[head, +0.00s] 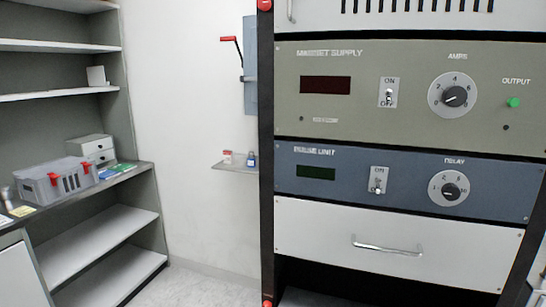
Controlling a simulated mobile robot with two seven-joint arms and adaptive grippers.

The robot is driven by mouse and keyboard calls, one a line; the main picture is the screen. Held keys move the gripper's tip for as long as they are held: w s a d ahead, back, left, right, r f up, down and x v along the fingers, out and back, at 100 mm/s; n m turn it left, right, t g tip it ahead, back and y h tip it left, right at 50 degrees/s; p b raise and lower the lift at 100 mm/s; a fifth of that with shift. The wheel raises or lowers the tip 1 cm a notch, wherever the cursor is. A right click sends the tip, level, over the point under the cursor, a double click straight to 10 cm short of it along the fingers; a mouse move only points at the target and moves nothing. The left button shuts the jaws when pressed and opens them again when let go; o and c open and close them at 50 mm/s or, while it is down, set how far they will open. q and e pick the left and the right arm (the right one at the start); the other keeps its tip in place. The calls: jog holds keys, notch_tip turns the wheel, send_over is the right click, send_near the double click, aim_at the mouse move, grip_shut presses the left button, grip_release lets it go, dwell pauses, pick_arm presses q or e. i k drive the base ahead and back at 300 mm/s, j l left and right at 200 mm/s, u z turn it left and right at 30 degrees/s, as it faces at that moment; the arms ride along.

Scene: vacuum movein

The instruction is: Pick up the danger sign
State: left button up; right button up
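No danger sign can be made out in the head view. A small yellow-edged card (22,211) lies at the left end of the grey counter (128,174), but it is too small to tell what it is. Neither of my grippers is in view, so whether they hold anything is hidden.
An equipment rack with a magnet supply panel (340,115), a pulse unit panel (330,196) and a white drawer (315,240) fills the right side close by. A grey toolbox (56,183) sits on the counter. A small wall shelf (234,167) holds little bottles. Floor shows between.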

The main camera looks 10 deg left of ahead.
aim_at(228, 155)
jog(key=j+z, duration=1.2)
jog(key=j, duration=0.6)
jog(key=j+z, duration=0.4)
jog(key=j, duration=0.5)
jog(key=k+j+z, duration=0.1)
jog(key=j+z, duration=0.3)
jog(key=j, duration=0.5)
jog(key=j+z, duration=0.3)
jog(key=j, duration=0.7)
